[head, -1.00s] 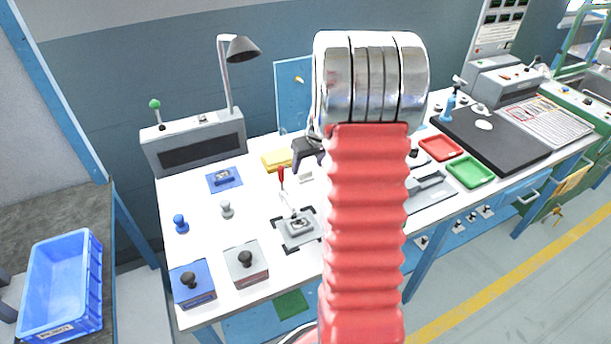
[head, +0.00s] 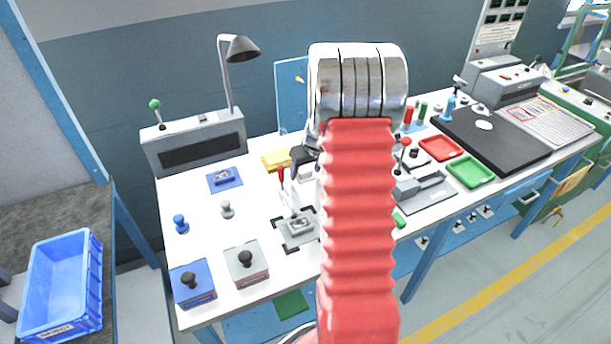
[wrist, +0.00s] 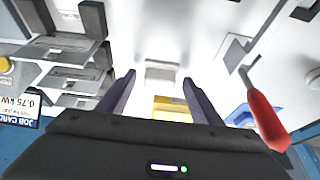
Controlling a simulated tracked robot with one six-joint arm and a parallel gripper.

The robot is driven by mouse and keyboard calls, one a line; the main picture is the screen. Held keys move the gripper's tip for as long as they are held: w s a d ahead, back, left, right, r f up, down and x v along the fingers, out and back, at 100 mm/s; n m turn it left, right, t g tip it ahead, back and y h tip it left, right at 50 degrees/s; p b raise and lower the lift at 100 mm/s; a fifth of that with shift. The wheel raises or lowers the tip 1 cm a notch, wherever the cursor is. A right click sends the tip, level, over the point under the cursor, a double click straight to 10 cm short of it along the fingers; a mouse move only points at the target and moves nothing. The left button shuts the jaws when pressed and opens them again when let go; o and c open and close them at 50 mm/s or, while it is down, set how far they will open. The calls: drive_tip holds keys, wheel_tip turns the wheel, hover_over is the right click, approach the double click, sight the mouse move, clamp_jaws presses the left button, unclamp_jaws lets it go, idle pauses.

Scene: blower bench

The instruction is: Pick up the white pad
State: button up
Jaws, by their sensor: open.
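The white pad (wrist: 162,72) is a small pale block on the white bench top, seen in the wrist view in line with the gap between my fingertips. In the head view the white pad (head: 306,174) shows just left of my red arm sleeve, close to the dark fingers. My gripper (wrist: 159,78) is open, with one dark finger on each side of the gap and nothing held. In the head view my gripper (head: 301,156) is partly hidden behind my arm. I cannot tell the height of the fingertips over the pad.
A yellow block (head: 276,160) lies just beyond the pad. A red-handled toggle clamp (head: 281,176) stands close to its left, a hazard beside the fingers. A grey fixture (head: 297,226) sits nearer the front. The left part of the bench has free room between knobs.

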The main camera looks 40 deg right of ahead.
sight(306, 171)
drive_tip(key=shift+c, duration=0.6)
drive_tip(key=c, duration=0.9)
drive_tip(key=shift+o, duration=0.2)
drive_tip(key=shift+r, duration=0.1)
wheel_tip(306, 171, up, 10)
